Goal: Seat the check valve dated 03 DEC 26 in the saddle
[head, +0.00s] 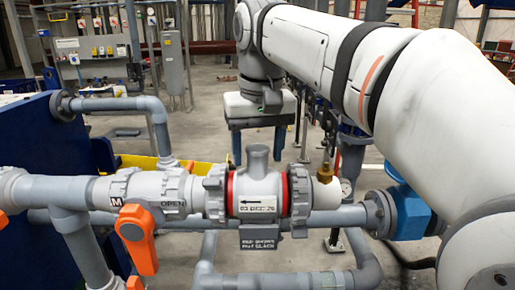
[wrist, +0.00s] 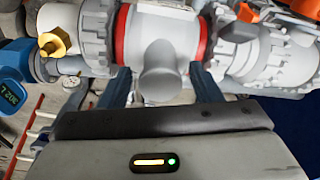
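The grey check valve (head: 257,182) sits in the pipe line between two large grey union nuts (head: 215,194) (head: 300,197), with red rings at both ends. Its label shows a left-pointing arrow and a date that looks like 03 DEC 26. Its short stub points up. The grey saddle (head: 259,238) is below it, with a small tag; whether the valve rests fully in it cannot be told. My gripper (head: 258,158) is open above the valve, its blue fingers on either side of the stub. In the wrist view, the stub (wrist: 160,80) lies between the spread fingers (wrist: 160,92), with gaps both sides.
An orange-handled valve (head: 138,235) marked OPEN is on the line at left. A brass fitting (head: 324,173) and a blue device (head: 408,212) are at right. A lower grey pipe (head: 335,219) runs behind. Open floor lies beyond the line.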

